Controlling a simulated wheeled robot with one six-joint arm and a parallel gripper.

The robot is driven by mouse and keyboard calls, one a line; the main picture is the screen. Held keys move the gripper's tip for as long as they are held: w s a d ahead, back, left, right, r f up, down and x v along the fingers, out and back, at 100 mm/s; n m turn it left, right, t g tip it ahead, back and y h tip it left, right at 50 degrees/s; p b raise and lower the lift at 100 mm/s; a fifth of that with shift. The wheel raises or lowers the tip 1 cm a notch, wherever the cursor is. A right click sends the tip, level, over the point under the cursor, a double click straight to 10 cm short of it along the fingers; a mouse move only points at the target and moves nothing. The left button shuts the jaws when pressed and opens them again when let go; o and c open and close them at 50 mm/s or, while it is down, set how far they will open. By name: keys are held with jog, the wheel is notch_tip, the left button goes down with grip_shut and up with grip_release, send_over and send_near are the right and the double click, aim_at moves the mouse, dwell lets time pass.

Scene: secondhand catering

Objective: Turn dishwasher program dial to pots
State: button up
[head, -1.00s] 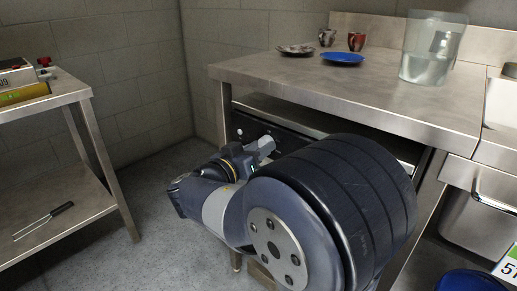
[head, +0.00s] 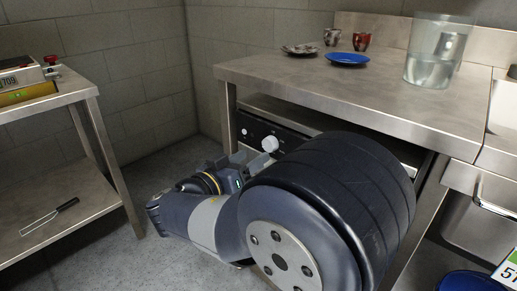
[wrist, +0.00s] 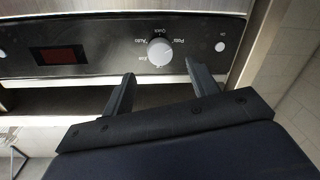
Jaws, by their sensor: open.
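The dishwasher's program dial is a round white knob (head: 270,144) on a black control panel under the steel counter. In the wrist view the dial (wrist: 160,51) is ringed by small upside-down labels; Pots is on its right side, Auto and Eco on its left. I cannot tell where its pointer sits. My gripper (wrist: 160,72) is open, its dark fingers apart, below the dial in the wrist view and not holding it. In the head view my gripper (head: 228,163) is low and left of the dial, partly hidden by my arm.
The panel has a dark red display (wrist: 60,55) and a small round white button (wrist: 220,47). The counter (head: 290,85) above carries a blue plate (head: 347,59), cups and a clear water container (head: 436,55). A steel shelf table (head: 70,205) stands at left; floor between is clear.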

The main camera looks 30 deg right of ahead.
aim_at(267, 146)
jog(key=shift+p+v, duration=0.4)
jog(key=shift+v, duration=2.2)
jog(key=b+x, duration=0.2)
jog(key=x, duration=0.8)
jog(key=shift+w+d, duration=0.15)
jog(key=shift+d, duration=0.2)
